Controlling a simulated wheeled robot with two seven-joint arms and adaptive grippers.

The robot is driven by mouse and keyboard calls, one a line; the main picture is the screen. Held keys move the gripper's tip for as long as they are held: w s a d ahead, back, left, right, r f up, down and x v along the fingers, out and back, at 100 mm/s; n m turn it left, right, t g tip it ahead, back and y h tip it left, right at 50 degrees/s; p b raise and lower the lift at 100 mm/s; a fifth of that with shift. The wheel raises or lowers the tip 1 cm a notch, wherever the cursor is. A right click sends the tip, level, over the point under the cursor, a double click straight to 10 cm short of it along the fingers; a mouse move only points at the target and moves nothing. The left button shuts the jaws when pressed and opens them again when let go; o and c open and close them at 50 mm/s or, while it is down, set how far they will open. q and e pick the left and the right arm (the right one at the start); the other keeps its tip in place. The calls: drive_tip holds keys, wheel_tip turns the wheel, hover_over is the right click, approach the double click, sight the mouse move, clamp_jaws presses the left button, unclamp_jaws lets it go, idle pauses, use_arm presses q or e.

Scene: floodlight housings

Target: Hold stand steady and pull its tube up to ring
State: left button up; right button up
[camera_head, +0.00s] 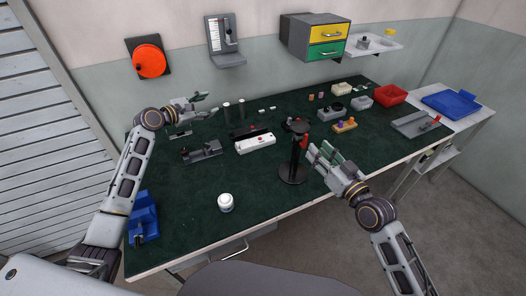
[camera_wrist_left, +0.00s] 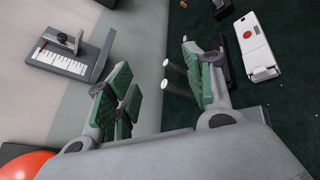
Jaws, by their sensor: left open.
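The stand (camera_head: 291,178) has a dark round base on the green mat and a dark upright tube, with a red part beside its upper end. The stand is upright. I cannot make out a ring on the tube. My right gripper (camera_head: 318,150) is just right of the stand, fingers apart, with no visible hold on it. My left gripper (camera_head: 208,104) is open and empty over the back left of the table, well away from the stand. Its spread green-padded fingers also show in the left wrist view (camera_wrist_left: 160,82), where the stand is not visible.
Two dark cylinders (camera_head: 227,110) stand near my left gripper. A white box (camera_head: 255,143) lies behind the stand to the left. The mat between jar and stand is clear.

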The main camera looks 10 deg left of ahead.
use_arm(q)
drive_tip(key=s+d+f+g+h, duration=0.2)
drive_tip(key=d+f, duration=0.1)
drive_tip(key=d, duration=0.4)
drive_tip(key=s+d+f+g+h, duration=0.2)
drive_tip(key=d, duration=0.5)
drive_tip(key=g+h, duration=0.2)
drive_tip(key=g, duration=0.2)
approach(296, 156)
drive_tip(key=a, duration=0.3)
drive_tip(key=shift+w+f+m, duration=0.2)
drive_tip(key=shift+w+m, duration=0.1)
drive_tip(key=shift+x, duration=6.8)
drive_tip(key=shift+s+f, duration=0.1)
drive_tip(key=shift+f, duration=0.05)
drive_tip(key=c, duration=0.3)
clamp_jaws()
